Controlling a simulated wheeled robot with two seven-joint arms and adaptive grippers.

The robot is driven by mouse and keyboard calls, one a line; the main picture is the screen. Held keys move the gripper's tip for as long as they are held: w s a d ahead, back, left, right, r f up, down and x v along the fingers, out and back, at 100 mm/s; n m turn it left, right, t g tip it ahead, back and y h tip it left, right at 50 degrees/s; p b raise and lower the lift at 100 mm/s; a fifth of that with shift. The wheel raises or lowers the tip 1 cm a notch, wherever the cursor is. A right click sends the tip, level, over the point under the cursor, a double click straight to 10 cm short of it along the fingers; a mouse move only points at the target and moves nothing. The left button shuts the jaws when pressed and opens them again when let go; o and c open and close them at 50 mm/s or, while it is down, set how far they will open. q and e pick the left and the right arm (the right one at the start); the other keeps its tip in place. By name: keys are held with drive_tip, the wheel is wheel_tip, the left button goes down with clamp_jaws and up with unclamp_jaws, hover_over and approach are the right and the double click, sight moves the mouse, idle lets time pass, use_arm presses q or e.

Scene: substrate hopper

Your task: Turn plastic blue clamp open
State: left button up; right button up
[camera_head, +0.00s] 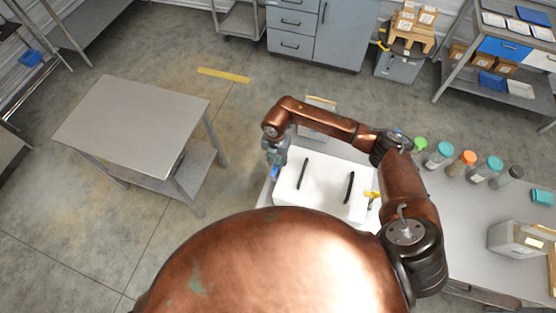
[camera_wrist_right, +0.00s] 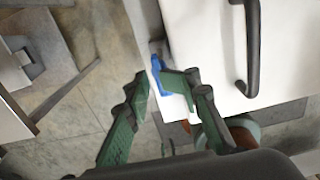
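The blue clamp (camera_wrist_right: 157,76) sits at the edge of the white hopper lid in the right wrist view. In the head view a small blue bit (camera_head: 275,171) shows at the lid's left side, mostly hidden under my right gripper (camera_head: 274,155). In the wrist view my right gripper (camera_wrist_right: 153,82) has its green fingers apart, one on either side of the clamp's near end. I cannot tell whether a finger touches it. The white lid (camera_head: 325,188) has two black handles. My left gripper is not in view.
A yellow clamp (camera_head: 372,195) is at the lid's right side. Several jars with coloured lids, such as an orange-lidded one (camera_head: 468,158), line the grey bench (camera_head: 440,205). A separate metal table (camera_head: 130,120) stands at left, with clear floor between.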

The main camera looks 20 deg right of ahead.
drive_tip(key=shift+o, duration=0.3)
drive_tip(key=shift+a, duration=0.25)
drive_tip(key=shift+d+r, duration=0.1)
drive_tip(key=shift+d, duration=0.1)
drive_tip(key=shift+w+r, duration=0.15)
drive_tip(key=shift+r, duration=0.35)
wheel_tip(320, 180, up, 11)
